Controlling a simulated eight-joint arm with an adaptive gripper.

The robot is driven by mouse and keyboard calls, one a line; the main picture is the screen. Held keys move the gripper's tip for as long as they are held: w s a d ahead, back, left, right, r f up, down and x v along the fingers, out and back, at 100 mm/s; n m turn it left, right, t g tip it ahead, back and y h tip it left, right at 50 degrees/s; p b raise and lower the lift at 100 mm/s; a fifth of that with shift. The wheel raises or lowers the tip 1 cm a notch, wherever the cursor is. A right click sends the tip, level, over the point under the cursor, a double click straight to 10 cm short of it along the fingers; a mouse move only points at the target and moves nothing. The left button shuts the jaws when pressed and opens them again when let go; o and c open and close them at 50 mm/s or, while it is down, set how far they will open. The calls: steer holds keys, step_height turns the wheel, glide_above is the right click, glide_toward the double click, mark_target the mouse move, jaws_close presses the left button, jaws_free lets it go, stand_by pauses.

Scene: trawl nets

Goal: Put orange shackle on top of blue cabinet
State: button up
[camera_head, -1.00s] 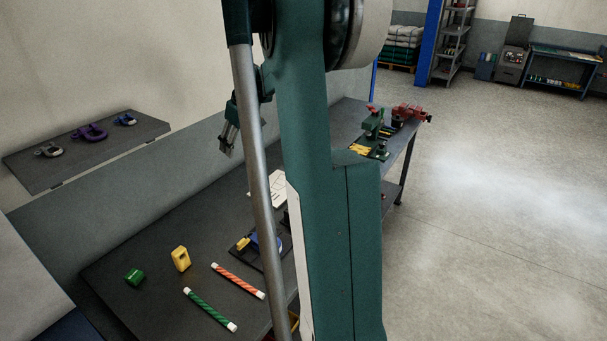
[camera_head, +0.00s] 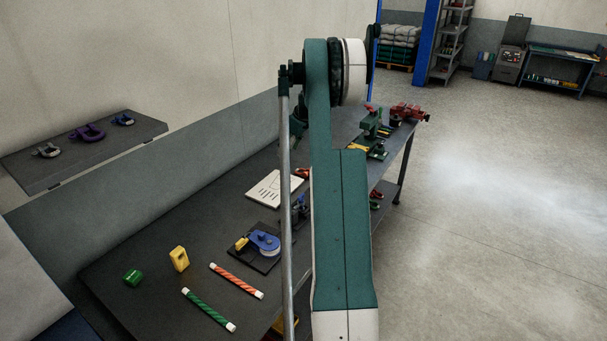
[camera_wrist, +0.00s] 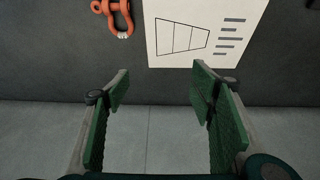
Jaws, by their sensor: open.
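The orange shackle (camera_wrist: 125,22) lies on the dark bench, at the upper edge of the wrist view, partly cut off and left of a white sheet. In the head view an orange-red piece (camera_head: 302,172) beside the sheet looks like the same shackle, partly behind my arm. My gripper (camera_wrist: 160,88) is open and empty, with the shackle beyond its fingertips and slightly left. In the head view my arm largely hides the gripper. A small blue cabinet-like box (camera_head: 485,66) stands far back right; I cannot tell whether it is the task's blue cabinet.
The white sheet (camera_head: 274,188) lies on the bench (camera_head: 190,225). A wall shelf (camera_head: 60,170) holds other shackles. Open floor lies right.

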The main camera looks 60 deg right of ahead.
glide_toward(304, 171)
steer(key=shift+w+d+f, duration=0.15)
steer(key=shift+d+f, duration=0.15)
steer(key=shift+d, duration=0.25)
steer(key=shift+w+d+f, duration=0.1)
steer(key=shift+d+f, duration=0.25)
steer(key=shift+d, duration=0.2)
steer(key=shift+x, duration=1.3)
steer(key=shift+w+a+f, duration=0.1)
steer(key=shift+w, duration=0.05)
steer(key=shift+w+x, duration=0.2)
steer(key=shift+x, duration=2.25)
steer(key=shift+a, duration=0.1)
